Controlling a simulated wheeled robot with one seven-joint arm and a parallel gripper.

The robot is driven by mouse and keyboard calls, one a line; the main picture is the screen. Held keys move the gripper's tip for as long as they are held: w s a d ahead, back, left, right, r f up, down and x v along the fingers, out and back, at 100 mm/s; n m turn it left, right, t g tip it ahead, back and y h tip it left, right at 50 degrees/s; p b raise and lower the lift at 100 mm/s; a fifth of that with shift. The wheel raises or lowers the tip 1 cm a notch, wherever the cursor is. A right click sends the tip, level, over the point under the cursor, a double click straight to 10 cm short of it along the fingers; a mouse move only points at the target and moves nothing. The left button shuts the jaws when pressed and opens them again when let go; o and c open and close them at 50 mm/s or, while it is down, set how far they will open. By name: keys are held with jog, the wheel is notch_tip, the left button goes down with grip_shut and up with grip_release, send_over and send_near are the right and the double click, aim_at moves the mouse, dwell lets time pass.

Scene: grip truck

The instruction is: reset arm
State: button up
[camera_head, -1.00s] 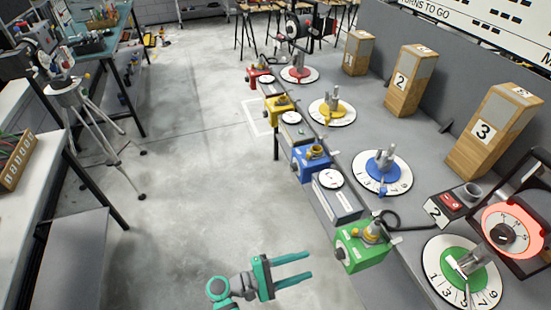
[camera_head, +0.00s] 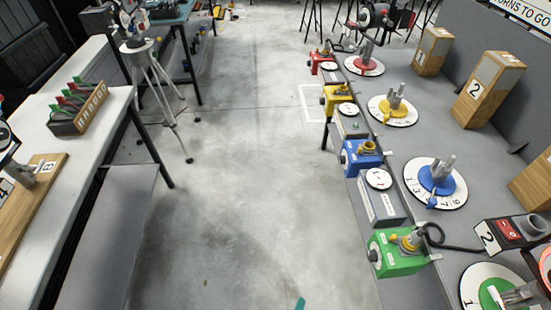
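Only the teal tip of my gripper (camera_head: 300,304) shows at the bottom edge of the head view, right of centre. The rest of the gripper and my arm are out of the frame, so its opening cannot be told. The tip appears over bare floor, left of and below the green box (camera_head: 398,253) at the front edge of the right bench. Nothing is seen at the visible tip.
The right bench holds a blue box (camera_head: 362,157), a yellow box (camera_head: 337,98), a red box (camera_head: 322,62), numbered dials and wooden blocks. A left bench (camera_head: 70,165) carries a wooden rack (camera_head: 80,108). A tripod (camera_head: 160,90) stands beyond. The concrete floor (camera_head: 250,190) between is clear.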

jog(key=s+a+r+m+t+y, duration=0.2)
jog(key=s+r+m+t, duration=0.1)
jog(key=r, duration=0.8)
jog(key=s+a+r+m+t+y, duration=0.2)
jog(key=s+r+m, duration=0.3)
jog(key=r, duration=0.7)
jog(key=shift+s+a+r+m+t, duration=0.25)
jog(key=shift+s+a+m+t, duration=0.15)
jog(key=shift+s+a+t, duration=0.4)
jog(key=shift+w, duration=0.15)
